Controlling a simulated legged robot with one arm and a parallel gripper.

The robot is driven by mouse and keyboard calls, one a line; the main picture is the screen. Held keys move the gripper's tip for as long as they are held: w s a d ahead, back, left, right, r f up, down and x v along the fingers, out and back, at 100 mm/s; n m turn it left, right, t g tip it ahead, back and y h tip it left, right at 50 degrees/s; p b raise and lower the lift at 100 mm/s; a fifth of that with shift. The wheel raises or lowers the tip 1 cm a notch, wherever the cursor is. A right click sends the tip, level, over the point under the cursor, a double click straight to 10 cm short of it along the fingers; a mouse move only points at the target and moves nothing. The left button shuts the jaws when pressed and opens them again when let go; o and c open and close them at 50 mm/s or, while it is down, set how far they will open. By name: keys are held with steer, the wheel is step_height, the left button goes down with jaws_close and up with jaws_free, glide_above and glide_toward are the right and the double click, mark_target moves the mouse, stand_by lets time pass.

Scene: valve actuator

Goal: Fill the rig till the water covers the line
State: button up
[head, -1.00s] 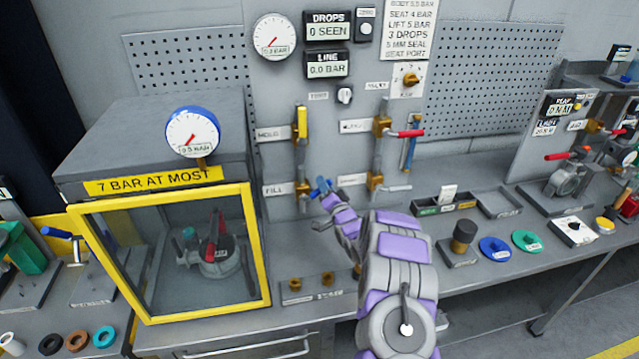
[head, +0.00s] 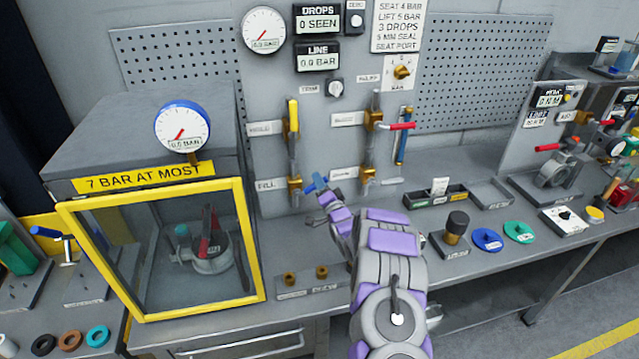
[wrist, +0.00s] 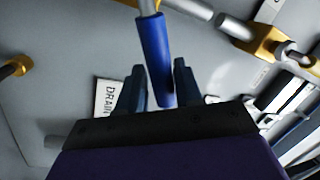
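The fill valve (head: 295,186) sits low on the back panel beside a FILL label (head: 267,185). Its blue lever (head: 315,183) sticks out sideways, across the upright pipe. In the wrist view the blue lever (wrist: 156,55) reaches down between my two fingers. My gripper (wrist: 160,82) is open around it, with a thin gap on the left side; contact on the right side is unclear. My gripper also shows in the head view (head: 322,192). The glazed yellow-framed box (head: 253,240) holds a grey valve body (head: 212,262) with a red lever. I cannot make out a water level or a line.
A gauge with a blue rim (head: 182,128) on the box and the LINE display (head: 318,57) read about zero. A yellow lever (head: 293,115) is above the fill valve. A red lever (head: 401,126) is on the right pipe. A DRAIN label (wrist: 104,97) shows beside my fingers.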

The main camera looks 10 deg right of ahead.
steer(key=shift+o, duration=0.9)
steer(key=shift+r, duration=0.1)
steer(key=p+v, duration=0.1)
steer(key=v, duration=1.1)
